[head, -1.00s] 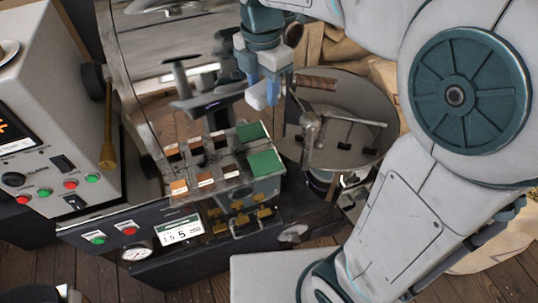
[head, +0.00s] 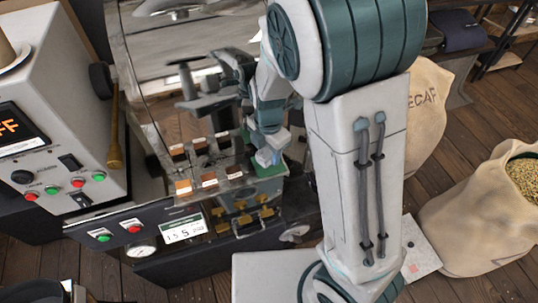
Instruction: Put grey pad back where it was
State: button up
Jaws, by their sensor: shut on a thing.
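My gripper (head: 268,158) points down over the right end of the tray of labelled samples (head: 212,182). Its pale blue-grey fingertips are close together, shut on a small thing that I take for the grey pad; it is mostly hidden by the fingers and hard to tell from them. Just below and beside the fingertips lies a green pad (head: 271,172), partly covered by my gripper. I cannot tell whether the held thing touches the tray.
The tray stands on a dark machine with a dial gauge (head: 141,251) and brass fittings (head: 245,220). A grey control box (head: 45,110) is at left. A metal bar with dark knobs (head: 195,85) rises behind the tray. Sacks (head: 480,220) stand on the floor at right.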

aim_at(269, 151)
jog(key=shift+f, duration=1.3)
jog(key=shift+f, duration=0.2)
jog(key=o, duration=0.9)
jog(key=shift+r, duration=0.1)
